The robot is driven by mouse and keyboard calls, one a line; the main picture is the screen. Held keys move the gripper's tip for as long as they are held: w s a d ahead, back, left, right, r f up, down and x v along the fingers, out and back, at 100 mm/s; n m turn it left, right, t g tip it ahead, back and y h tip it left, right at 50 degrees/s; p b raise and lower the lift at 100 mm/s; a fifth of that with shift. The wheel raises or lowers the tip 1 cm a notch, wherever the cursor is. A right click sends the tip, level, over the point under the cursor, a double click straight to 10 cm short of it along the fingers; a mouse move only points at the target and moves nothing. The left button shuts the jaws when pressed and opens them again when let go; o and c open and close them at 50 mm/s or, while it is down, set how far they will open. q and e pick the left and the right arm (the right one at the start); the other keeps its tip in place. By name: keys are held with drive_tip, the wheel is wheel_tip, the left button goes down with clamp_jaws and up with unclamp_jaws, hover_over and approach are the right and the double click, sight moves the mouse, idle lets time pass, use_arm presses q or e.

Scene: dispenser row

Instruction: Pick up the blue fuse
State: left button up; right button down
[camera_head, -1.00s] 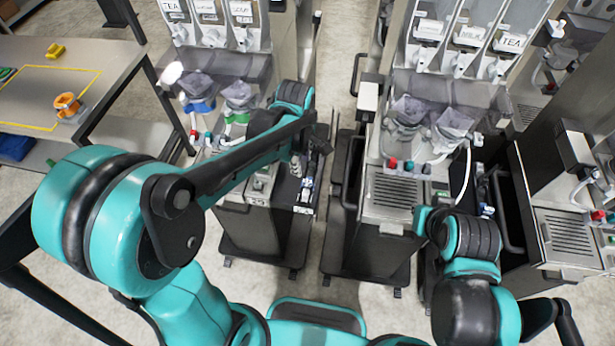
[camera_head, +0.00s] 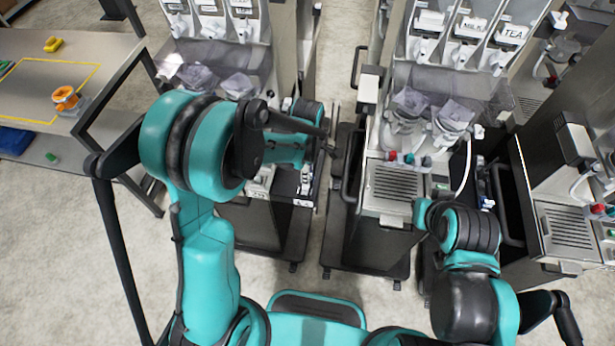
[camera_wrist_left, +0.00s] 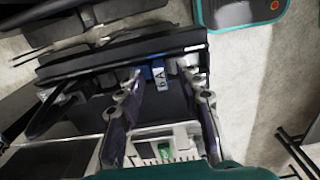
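The blue fuse, with a white label reading 6A, shows in the left wrist view (camera_wrist_left: 158,74). It sits in a dark, narrow tray or rail at the machine's edge, with pale pieces beside it. My left gripper (camera_wrist_left: 163,80) is open, its two fingers apart on either side of the fuse in that view. I cannot tell whether they touch it. In the head view my left arm covers most of this area, and the left gripper's fingers are hard to make out. My right arm is folded at the right; its gripper does not show.
A dispenser machine (camera_head: 390,190) stands to the right across a narrow gap. A grey workbench (camera_head: 110,85) with an orange part (camera_head: 66,98) is at the left. A white module with a green switch (camera_wrist_left: 166,150) lies near the gripper's base.

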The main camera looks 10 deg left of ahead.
sight(311, 175)
use_arm(q)
drive_tip(key=shift+r, duration=0.1)
clamp_jaws()
drive_tip(key=shift+r, duration=0.5)
drive_tip(key=r, duration=0.2)
drive_tip(key=d+r+p, duration=0.1)
drive_tip(key=r, duration=0.1)
drive_tip(key=shift+s, duration=0.2)
drive_tip(key=s+d+r+p, duration=0.1)
drive_tip(key=d+r, duration=0.2)
drive_tip(key=d, duration=0.2)
drive_tip(key=s+d+r, duration=0.2)
drive_tip(key=d+r, duration=0.1)
drive_tip(key=d, duration=0.2)
drive_tip(key=shift+s+p, duration=0.3)
drive_tip(key=shift+p, duration=0.05)
drive_tip(key=shift+r+p, duration=0.7)
drive_tip(key=shift+r, duration=0.3)
